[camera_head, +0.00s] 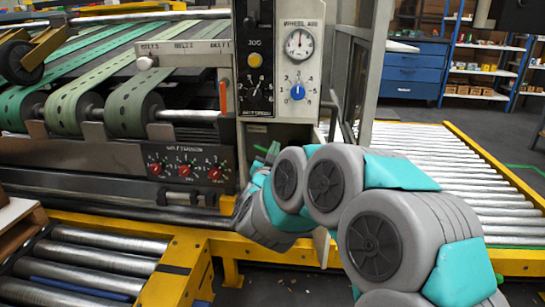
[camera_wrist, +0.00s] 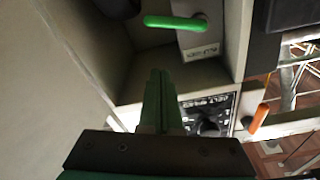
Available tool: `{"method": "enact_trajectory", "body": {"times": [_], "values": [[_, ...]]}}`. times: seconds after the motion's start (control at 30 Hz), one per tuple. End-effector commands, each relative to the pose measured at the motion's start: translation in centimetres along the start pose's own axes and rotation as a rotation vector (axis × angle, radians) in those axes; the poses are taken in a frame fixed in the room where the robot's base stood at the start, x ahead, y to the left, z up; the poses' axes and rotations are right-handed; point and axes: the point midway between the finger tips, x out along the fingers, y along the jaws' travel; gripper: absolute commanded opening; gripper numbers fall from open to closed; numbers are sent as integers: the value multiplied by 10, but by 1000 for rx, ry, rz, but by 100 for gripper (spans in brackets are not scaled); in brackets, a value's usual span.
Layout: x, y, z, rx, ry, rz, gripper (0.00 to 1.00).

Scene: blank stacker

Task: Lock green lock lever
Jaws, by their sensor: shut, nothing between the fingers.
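The green lock lever (camera_wrist: 175,22) shows at the top of the wrist view, lying sideways against a pale labelled plate. My gripper (camera_wrist: 160,75) is shut and empty, its green fingers together. In that picture its tips lie below the lever, apart from it. In the head view, my grey and teal arm reaches in from the right to the front of the control column (camera_head: 284,130). A small green part shows there near the arm's end. I cannot tell whether it is the lever or my fingers.
An orange handle (camera_wrist: 258,118) and a black knob (camera_wrist: 210,127) are close to my fingers in the wrist view. The head view shows a blue knob (camera_head: 298,92), green belts (camera_head: 135,105) at left, a roller conveyor (camera_head: 440,165) at right, and yellow rails (camera_head: 180,270).

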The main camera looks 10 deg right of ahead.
Motion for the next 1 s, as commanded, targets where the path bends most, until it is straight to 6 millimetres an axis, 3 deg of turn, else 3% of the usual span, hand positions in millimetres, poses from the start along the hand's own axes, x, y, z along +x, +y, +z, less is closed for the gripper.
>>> {"method": "enact_trajectory", "body": {"times": [0.1, 0.37, 0.7, 1.0], "values": [[22, 1, 0, 1, 3, 4, 0], [56, 1, -1, 1, 4, 2, 0], [43, 0, 37, 0, -1, 1, 0], [42, 0, 38, 1, 0, 2, 0]]}}
